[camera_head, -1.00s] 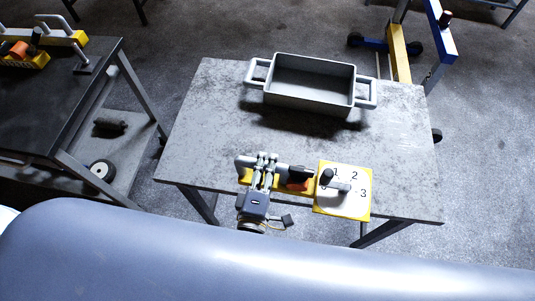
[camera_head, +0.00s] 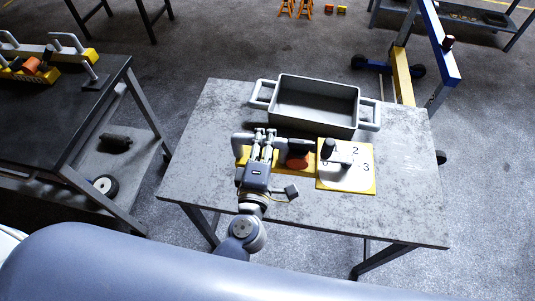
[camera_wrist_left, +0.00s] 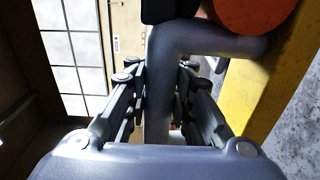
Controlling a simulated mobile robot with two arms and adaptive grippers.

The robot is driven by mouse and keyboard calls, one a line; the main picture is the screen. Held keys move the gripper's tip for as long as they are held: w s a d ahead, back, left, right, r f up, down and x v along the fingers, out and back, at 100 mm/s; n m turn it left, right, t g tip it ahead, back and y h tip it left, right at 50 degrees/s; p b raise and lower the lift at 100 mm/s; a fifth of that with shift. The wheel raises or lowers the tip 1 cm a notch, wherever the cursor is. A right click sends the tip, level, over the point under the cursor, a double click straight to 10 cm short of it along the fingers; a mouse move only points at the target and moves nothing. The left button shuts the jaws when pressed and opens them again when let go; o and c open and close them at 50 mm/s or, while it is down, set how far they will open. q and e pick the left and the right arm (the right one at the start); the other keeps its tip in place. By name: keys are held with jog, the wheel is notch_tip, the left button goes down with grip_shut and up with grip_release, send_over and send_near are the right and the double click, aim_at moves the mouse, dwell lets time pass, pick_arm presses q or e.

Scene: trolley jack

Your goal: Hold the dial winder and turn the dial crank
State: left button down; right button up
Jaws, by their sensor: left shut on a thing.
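The dial winder has a yellow base (camera_head: 309,171), a grey handle (camera_wrist_left: 163,85) at its left end and an orange-red part (camera_head: 298,160). At its right end is a yellow-edged plate with a white numbered dial (camera_head: 352,182). The dial crank (camera_head: 328,149) has a black knob and stands over the dial; numbers 2 and 3 show clearly. My left gripper (camera_head: 264,135) is shut on the grey handle; the left wrist view shows the handle between its fingers (camera_wrist_left: 157,72). I cannot tell whether the winder rests on the table or hangs just above it. My right gripper is not in view.
A grey two-handled tray (camera_head: 315,122) stands just behind the winder on the grey table (camera_head: 205,150). The table's front and right are clear. A dark trolley (camera_head: 60,120) with another yellow handled device stands left. A blue and yellow frame (camera_head: 403,75) stands behind right.

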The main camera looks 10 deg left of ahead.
pick_arm(q)
jog(key=shift+w+r+m+h, duration=0.5)
jog(key=shift+w+r+h, duration=0.5)
jog(key=shift+w+r, duration=3.15)
notch_tip(320, 180, down, 20)
jog(key=w, duration=0.1)
jog(key=shift+d+f, duration=0.2)
jog(key=shift+d, duration=0.1)
jog(key=shift+f, duration=0.45)
jog(key=shift+s+a+f+g, duration=0.1)
jog(key=shift+s+f+g, duration=0.1)
jog(key=shift+f+g, duration=0.1)
